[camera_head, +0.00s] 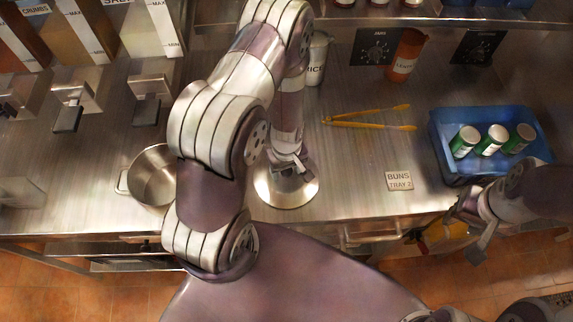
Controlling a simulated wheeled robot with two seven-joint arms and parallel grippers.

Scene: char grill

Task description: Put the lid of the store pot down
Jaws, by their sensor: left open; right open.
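The store pot (132,184) is an open steel pot near the counter's front edge, left of centre, partly hidden behind my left arm. Its round shiny steel lid (287,197) lies on the counter to the right of the pot. My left gripper (290,167) points down over the middle of the lid and is open. The gripper hides the lid's centre, so I cannot tell whether the fingers touch its knob. My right gripper (471,231) is open and empty at the counter's front edge, on the right.
Yellow tongs (368,126) lie behind and right of the lid. A "BUNS TRAY 2" card (399,180) lies between. Dispensers line the back left.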

